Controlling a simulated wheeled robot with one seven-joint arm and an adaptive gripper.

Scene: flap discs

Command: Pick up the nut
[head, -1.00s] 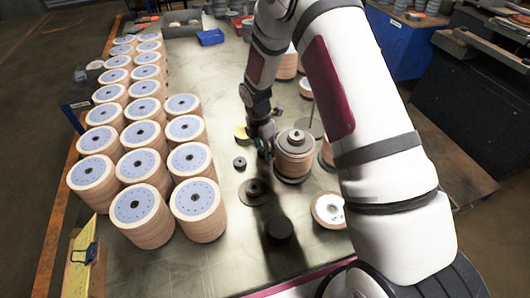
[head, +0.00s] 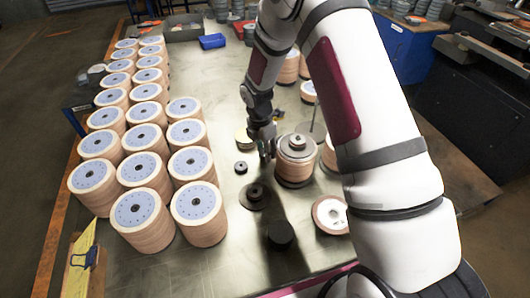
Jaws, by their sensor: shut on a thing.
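My gripper (head: 266,154) is low over the table, close against the left side of a stack of flap discs (head: 295,170). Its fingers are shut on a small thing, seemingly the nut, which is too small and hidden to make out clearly. A grey flange with a raised hub (head: 297,143) sits on top of that stack. A small dark round nut-like piece (head: 241,167) lies on the table left of my gripper. A wider dark flange with a hub (head: 256,193) lies nearer the front.
Rows of tall flap disc stacks (head: 143,212) fill the table's left side. A black cylinder (head: 281,235) and a single disc (head: 330,214) are at the front. A blue tray (head: 212,41) is at the back. The metal table (head: 222,115) is clear between the rows and my gripper.

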